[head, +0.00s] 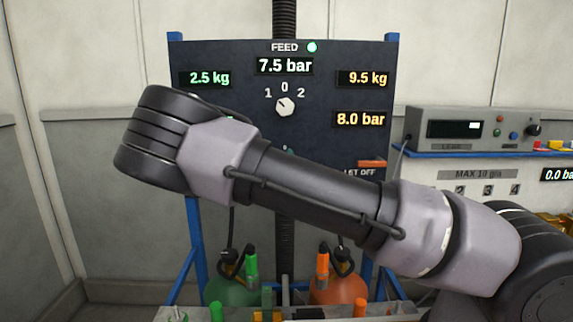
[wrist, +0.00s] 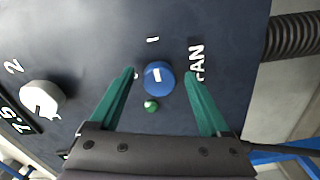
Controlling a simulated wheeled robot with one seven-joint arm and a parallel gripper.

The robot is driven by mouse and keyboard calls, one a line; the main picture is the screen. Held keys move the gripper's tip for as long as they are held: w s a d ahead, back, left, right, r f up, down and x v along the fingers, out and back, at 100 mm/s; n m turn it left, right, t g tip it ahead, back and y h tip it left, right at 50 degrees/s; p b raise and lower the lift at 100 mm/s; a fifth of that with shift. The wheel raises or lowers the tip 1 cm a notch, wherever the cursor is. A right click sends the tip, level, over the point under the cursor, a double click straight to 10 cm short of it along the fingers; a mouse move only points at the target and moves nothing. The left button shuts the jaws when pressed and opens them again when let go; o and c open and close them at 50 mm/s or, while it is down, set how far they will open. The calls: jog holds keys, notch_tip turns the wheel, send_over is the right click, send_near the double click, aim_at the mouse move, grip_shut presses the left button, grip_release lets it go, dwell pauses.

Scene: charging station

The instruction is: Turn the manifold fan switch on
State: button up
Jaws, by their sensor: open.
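The fan switch (wrist: 159,78) is a round blue knob with a short white mark on its face, on the dark panel by the letters FAN. A small light dash sits beyond it and a small pale mark beside it in the wrist view. My gripper (wrist: 159,72) is open, its two green fingers on either side of the knob with a gap on both sides; I cannot tell how far the tips are from the panel. In the head view my arm crosses the panel and hides the fan switch and gripper.
A small green button or lamp (wrist: 152,105) sits close to the blue knob, between the fingers. A white selector knob (head: 285,106) marked 1, 0, 2 is above my arm. Orange (head: 338,290) and green (head: 232,292) cylinders stand below. A grey instrument (head: 470,130) is at right.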

jog(key=s, duration=1)
jog(key=s+d+f+m+g+h, duration=0.2)
jog(key=d+f+m+g, duration=0.6)
jog(key=d+m+g, duration=0.4)
jog(key=s+d+r+m+y, duration=0.2)
jog(key=s+d+r, duration=0.3)
jog(key=s+r, duration=0.6)
jog(key=s+d+r+m+t+y, duration=0.1)
jog(key=s+d+r+m, duration=0.4)
jog(key=s+r, duration=0.7)
notch_tip(320, 180, up, 5)
jog(key=shift+s+f+y, duration=0.1)
jog(key=shift+s+y, duration=0.05)
jog(key=shift+y, duration=0.35)
